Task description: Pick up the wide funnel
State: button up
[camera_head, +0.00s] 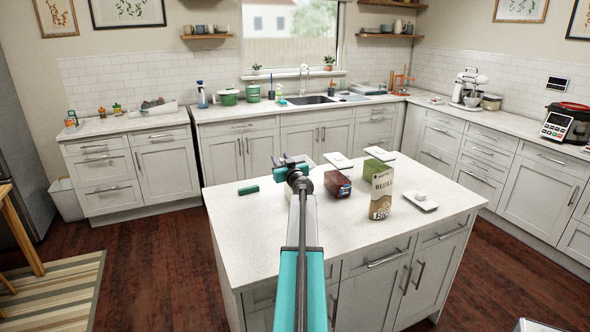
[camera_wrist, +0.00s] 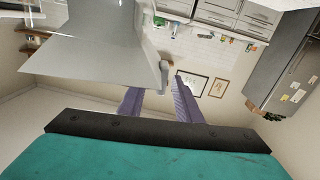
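In the wrist view a pale grey flared piece, which looks like the wide funnel (camera_wrist: 95,45), fills the upper left close to the camera. A small tab (camera_wrist: 165,75) at its edge shows between the tips of my gripper (camera_wrist: 158,88). The two purple fingers stand apart with a gap around the tab; I cannot tell whether either touches it. In the head view my gripper (camera_head: 297,163) is over the island, and it and the arm mostly hide what lies behind it there.
The island (camera_head: 240,225) carries a brown box (camera_head: 337,184), a green box (camera_head: 378,171), a tall refill pack (camera_head: 381,195), white trays (camera_head: 422,202) and a dark green cylinder (camera_head: 248,190). Its front left top is clear. Counters line the walls.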

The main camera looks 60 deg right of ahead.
grip_shut()
jog(key=shift+r, duration=0.1)
dwell(0.4)
jog(key=shift+r+p, duration=0.3)
jog(key=shift+r, duration=1.15)
jog(key=shift+a+r, duration=0.15)
jog(key=shift+r, duration=0.15)
jog(key=w+a+r+v, duration=0.1)
jog(key=w+a+v, duration=0.1)
jog(key=v, duration=1.3)
jog(key=shift+s+a+r, duration=0.15)
jog(key=shift+s+a, duration=0.1)
